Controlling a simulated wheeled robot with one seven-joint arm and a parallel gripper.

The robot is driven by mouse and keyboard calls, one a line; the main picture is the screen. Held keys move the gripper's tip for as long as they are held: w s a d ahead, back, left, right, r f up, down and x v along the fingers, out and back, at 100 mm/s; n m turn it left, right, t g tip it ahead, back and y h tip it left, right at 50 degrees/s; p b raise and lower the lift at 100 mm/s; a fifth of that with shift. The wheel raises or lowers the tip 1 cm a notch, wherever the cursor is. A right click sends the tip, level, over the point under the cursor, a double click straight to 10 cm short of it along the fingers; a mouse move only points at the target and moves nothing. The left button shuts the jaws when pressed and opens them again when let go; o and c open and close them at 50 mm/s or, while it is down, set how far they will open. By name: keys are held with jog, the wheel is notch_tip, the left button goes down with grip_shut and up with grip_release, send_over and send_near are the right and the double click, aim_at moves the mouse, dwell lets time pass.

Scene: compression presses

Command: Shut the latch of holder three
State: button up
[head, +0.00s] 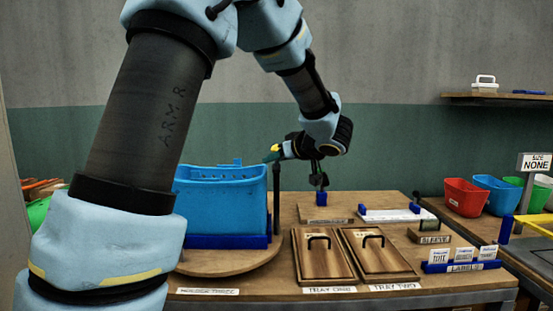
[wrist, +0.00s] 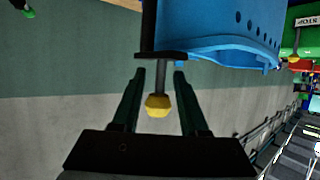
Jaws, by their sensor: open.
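Holder three, by its front label (head: 207,291), has a round wooden base (head: 222,262) with a dark blue cradle (head: 222,241). A light blue perforated bin (head: 220,205) sits in it and also shows in the wrist view (wrist: 220,45). A black post (head: 276,200) stands at the bin's right side. A yellow knob (wrist: 158,105) on a grey stem, seemingly the latch handle, shows at the post's top. My gripper (head: 270,154) is open there. In the wrist view its fingers (wrist: 159,74) lie either side of the stem and knob, with gaps. Whether the latch is shut cannot be told.
Two wooden lidded trays, tray one (head: 324,257) and tray two (head: 379,254), lie right of the holder. A blue label rack (head: 462,267) stands further right. Red (head: 465,197) and blue (head: 497,192) bins are on the right bench. The wall is behind.

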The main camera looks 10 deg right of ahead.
grip_shut()
jog(key=shift+r, duration=0.1)
dwell(0.3)
